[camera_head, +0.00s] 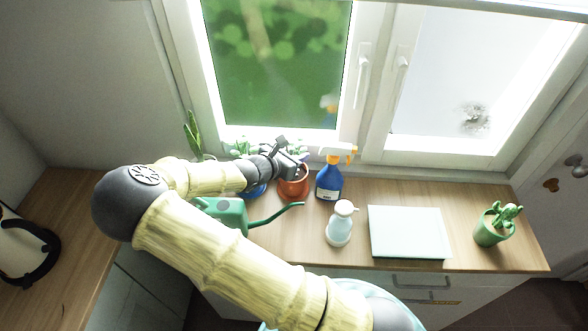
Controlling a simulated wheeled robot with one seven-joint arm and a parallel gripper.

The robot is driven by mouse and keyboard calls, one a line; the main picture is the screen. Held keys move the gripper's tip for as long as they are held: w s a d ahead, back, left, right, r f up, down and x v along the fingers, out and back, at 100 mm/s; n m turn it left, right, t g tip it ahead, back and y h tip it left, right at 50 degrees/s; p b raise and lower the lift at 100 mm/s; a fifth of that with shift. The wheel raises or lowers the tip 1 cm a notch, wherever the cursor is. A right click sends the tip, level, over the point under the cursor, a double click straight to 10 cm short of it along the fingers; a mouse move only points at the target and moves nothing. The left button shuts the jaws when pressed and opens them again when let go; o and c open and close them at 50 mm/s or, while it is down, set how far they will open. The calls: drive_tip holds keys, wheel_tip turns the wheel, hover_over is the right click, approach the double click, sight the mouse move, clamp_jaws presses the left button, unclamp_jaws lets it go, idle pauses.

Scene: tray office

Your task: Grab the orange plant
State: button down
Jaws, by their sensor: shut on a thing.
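The orange plant pot (295,189) stands at the back of the wooden counter, below the window. Some of its leaves (299,154) show above it, and the rest are hidden by my gripper. My gripper (298,172) reaches in from the left and is shut on the orange plant at the pot's upper part. The fingertips are small and dark here, so the exact contact is hard to see. I cannot tell whether the pot is lifted off the counter.
A blue spray bottle (329,181) stands close right of the pot. A blue pot (257,190) and a green watering can (228,212) are on the left. A white bottle (340,225), a pale tray (409,233) and a green cactus pot (492,229) are further right.

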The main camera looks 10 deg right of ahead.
drive_tip(key=shift+r, duration=0.1)
wheel_tip(320, 180, up, 10)
idle(0.5)
idle(0.6)
